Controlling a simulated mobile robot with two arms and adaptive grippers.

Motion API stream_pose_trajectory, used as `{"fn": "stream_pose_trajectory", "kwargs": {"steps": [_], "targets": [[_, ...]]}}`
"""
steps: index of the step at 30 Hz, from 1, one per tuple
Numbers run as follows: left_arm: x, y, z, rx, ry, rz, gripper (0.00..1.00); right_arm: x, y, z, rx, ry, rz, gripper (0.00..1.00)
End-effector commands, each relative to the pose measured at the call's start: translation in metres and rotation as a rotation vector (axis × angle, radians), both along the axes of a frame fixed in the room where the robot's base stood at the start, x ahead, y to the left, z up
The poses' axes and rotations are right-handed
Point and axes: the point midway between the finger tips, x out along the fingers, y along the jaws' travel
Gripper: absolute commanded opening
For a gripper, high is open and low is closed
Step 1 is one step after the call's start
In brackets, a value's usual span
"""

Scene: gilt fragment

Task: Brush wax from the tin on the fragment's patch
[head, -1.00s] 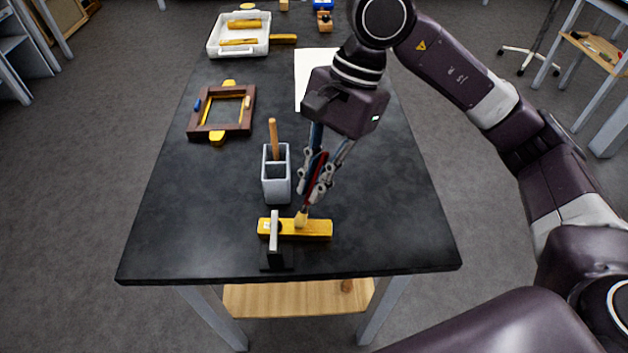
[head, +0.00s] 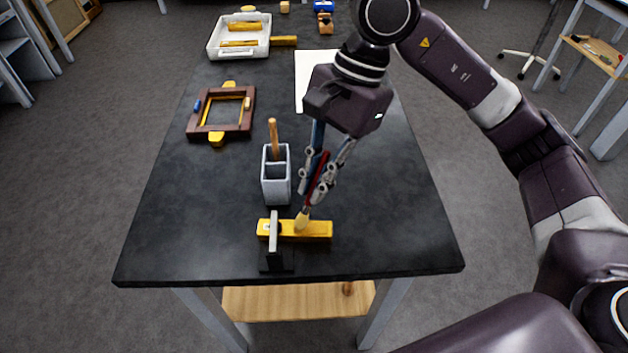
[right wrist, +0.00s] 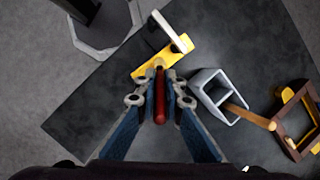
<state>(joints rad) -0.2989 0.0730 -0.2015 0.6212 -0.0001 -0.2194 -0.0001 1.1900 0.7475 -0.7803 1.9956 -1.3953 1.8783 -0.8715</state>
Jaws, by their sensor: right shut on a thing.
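The gilt fragment (head: 318,230) is a yellow bar lying near the front edge of the dark table, under a metal clamp (head: 274,238). It also shows in the right wrist view (right wrist: 150,68). My right gripper (head: 318,185) is shut on a brush with a red handle (right wrist: 160,105), above the fragment. The brush is tilted, and its pale bristles (head: 302,219) point down at the fragment's middle and appear to touch it. I cannot make out the patch, which the bristles may cover. I cannot pick out the wax tin. My left gripper is not in view.
A grey two-slot holder (head: 276,190) with a wooden-handled tool (head: 273,135) stands just behind the fragment. A brown frame (head: 193,125) lies at left. A white tray (head: 214,47), a white sheet (head: 302,80) and small blocks are farther back. The table's right side is clear.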

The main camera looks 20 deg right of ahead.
Motion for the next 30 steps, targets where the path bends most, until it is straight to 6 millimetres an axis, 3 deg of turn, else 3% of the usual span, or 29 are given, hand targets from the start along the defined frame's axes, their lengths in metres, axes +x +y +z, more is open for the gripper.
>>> {"fn": "stream_pose_trajectory", "kwargs": {"steps": [6,17,30], "targets": [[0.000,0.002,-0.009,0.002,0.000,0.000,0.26,-0.006,-0.017,-0.003,-0.001,0.000,-0.001,0.00],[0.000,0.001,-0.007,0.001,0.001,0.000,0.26,-0.007,-0.018,0.001,-0.001,-0.001,0.001,0.00],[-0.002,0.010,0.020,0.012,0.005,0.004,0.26,-0.007,-0.018,0.042,0.000,-0.001,0.000,0.00]]}}
